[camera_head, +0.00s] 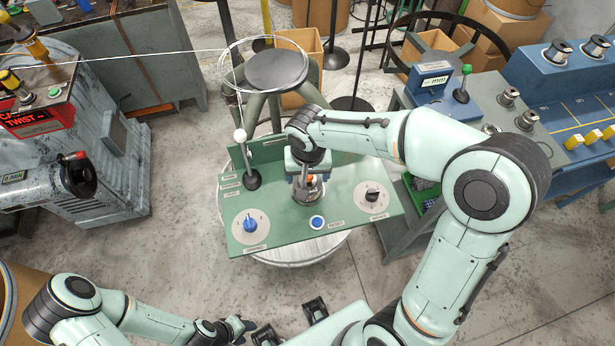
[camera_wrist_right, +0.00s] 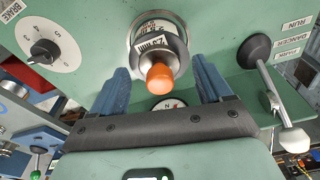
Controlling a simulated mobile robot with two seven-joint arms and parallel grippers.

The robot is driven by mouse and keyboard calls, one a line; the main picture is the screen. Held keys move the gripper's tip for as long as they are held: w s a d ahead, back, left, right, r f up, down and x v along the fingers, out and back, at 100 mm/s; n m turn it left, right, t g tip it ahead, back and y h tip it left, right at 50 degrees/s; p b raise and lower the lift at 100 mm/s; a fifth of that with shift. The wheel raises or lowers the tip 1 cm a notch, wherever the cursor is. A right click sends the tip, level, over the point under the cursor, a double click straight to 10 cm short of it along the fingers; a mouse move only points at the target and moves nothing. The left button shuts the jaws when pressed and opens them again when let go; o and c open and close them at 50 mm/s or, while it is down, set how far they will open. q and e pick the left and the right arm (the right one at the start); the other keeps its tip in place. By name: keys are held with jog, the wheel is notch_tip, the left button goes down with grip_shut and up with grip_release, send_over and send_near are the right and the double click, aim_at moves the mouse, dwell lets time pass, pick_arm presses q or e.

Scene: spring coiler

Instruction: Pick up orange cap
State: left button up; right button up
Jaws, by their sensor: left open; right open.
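The orange cap (camera_wrist_right: 160,77) tops a silver cylinder with a white printed label, mounted on the green panel (camera_head: 285,228). In the head view the cap (camera_head: 311,178) is mostly hidden under my right wrist. My right gripper (camera_wrist_right: 162,68) is open. In the right wrist view its two blue fingers stand left and right of the cap, with a gap on each side. I cannot tell its exact height over the cap. My left gripper (camera_head: 240,327) is low at the bottom of the head view, open, away from the panel.
On the panel are a white-knobbed lever (camera_head: 246,160), a blue knob (camera_head: 250,224), a black knob (camera_head: 372,194) and a blue button (camera_head: 317,222). A round wire-coil stand (camera_head: 276,70) rises behind.

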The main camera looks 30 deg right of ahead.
jog(key=c, duration=1.2)
jog(key=shift+c, duration=0.2)
